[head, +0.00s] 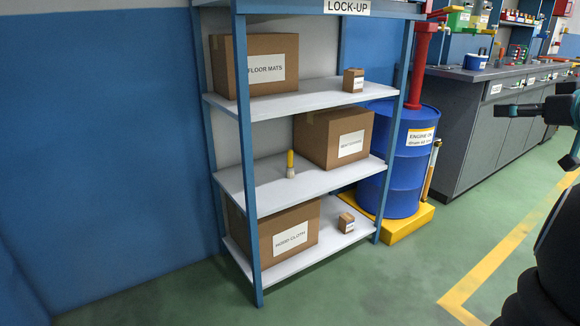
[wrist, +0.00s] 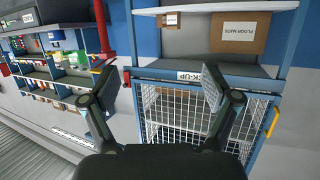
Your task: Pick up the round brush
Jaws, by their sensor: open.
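The round brush (head: 290,165) is a small upright piece with a yellow upper part and a pale lower part. It stands on the middle shelf (head: 258,186) of the blue-framed rack, near the front edge and left of a large carton. My gripper (wrist: 150,95) is open and empty in the wrist view, its two dark fingers wide apart. Behind them is the rack's LOCK-UP sign (wrist: 189,76) and a wire-mesh front. The brush does not show in the wrist view. In the head view my arm is at the right edge, well away from the brush.
The large carton (head: 335,137) stands right of the brush. A floor-mats carton (head: 265,65) is above, a cloth carton (head: 285,232) below. A blue post (head: 245,160) rises at the rack's front left. A blue drum (head: 408,165) is beside the rack. Green floor in front is clear.

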